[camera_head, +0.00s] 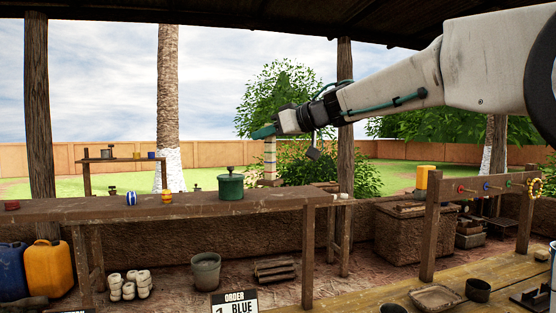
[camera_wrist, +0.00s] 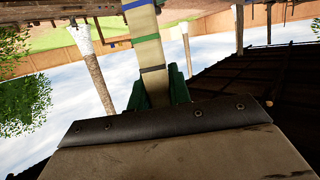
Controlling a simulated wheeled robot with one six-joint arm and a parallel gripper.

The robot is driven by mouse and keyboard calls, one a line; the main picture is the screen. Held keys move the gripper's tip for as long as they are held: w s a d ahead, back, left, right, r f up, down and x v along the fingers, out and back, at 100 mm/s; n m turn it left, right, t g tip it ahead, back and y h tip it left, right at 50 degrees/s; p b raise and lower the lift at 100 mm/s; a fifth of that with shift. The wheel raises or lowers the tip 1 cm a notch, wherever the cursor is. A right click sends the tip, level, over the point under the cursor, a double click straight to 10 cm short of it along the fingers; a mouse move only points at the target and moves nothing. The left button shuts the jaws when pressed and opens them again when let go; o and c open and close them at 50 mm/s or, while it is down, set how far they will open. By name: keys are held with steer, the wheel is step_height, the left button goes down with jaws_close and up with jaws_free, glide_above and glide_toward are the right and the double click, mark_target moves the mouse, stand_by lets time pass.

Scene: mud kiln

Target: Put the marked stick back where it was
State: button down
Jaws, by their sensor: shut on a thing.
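The marked stick (camera_head: 270,158) is pale, with coloured bands, and hangs roughly upright below my gripper (camera_head: 264,132) in the head view. In the wrist view the stick (camera_wrist: 147,52) shows blue, green and dark bands and runs up out of the picture. My gripper's green fingers (camera_wrist: 158,92) are shut on one end of it. The gripper holds it in the air, seen above and behind the long bench. I cannot tell where the stick stood before.
A peg rail (camera_head: 475,188) with coloured rings stands at right. A roof post (camera_head: 346,120) is close to my arm. A table (camera_head: 500,270) is at front right.

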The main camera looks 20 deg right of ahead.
steer(key=w+d+f, duration=0.4)
steer(key=w+d, duration=0.1)
steer(key=w, duration=0.3)
steer(key=shift+w+d+f, duration=0.2)
steer(key=shift+w+d, duration=0.05)
steer(key=shift+d, duration=0.05)
steer(key=shift+f, duration=0.1)
steer(key=c, duration=1.3)
jaws_free()
steer(key=v, duration=1.2)
